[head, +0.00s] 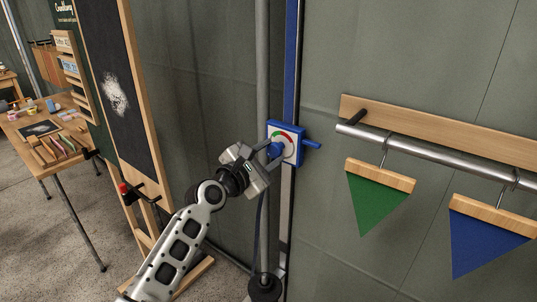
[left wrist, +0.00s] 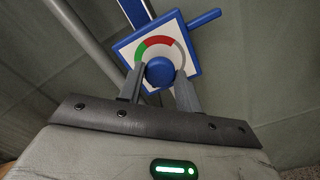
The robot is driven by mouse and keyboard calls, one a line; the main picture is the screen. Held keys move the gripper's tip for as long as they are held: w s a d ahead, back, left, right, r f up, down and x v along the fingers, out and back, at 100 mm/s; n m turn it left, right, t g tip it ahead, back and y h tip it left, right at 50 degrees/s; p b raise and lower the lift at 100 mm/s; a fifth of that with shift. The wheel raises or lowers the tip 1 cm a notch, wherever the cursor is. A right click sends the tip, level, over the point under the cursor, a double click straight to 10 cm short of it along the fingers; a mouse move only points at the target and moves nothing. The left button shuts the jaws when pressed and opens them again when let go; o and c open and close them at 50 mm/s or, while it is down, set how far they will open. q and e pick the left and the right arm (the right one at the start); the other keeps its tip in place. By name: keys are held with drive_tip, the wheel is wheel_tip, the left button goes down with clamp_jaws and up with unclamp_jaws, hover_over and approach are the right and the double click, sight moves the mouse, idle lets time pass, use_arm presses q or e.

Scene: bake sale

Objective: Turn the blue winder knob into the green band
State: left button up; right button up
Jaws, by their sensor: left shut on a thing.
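The blue winder knob (head: 276,150) sits on a white, blue-edged dial plate (head: 293,151) fixed to a blue upright. In the left wrist view the knob (left wrist: 160,72) is round, at the middle of the dial. An arc above it has a green band (left wrist: 141,50) at left, a red band (left wrist: 158,42) at top and a grey part at right. My left gripper (head: 270,154) is shut on the knob, one finger on each side. I cannot make out a pointer on the knob. My right gripper is out of view.
A blue bar (head: 312,145) sticks out right of the plate. A grey pole (head: 262,70) stands just left of it. Green (head: 375,203) and blue (head: 487,240) pennants hang from a metal rail at right. A blackboard (head: 112,90) and a table (head: 55,140) are at left.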

use_arm(q)
drive_tip(key=shift+m, duration=0.3)
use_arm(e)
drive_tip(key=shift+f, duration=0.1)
use_arm(q)
drive_tip(key=shift+m, duration=0.6)
drive_tip(key=m+b, duration=0.1)
drive_tip(key=m, duration=0.2)
drive_tip(key=m+b, duration=0.1)
drive_tip(key=m, duration=0.2)
drive_tip(key=shift+f, duration=0.1)
drive_tip(key=m+b, duration=0.1)
drive_tip(key=m, duration=0.3)
drive_tip(key=shift+m, duration=0.4)
drive_tip(key=m+b, duration=0.1)
drive_tip(key=m, duration=0.4)
drive_tip(key=shift+m+b, duration=0.35)
drive_tip(key=shift+m, duration=1.75)
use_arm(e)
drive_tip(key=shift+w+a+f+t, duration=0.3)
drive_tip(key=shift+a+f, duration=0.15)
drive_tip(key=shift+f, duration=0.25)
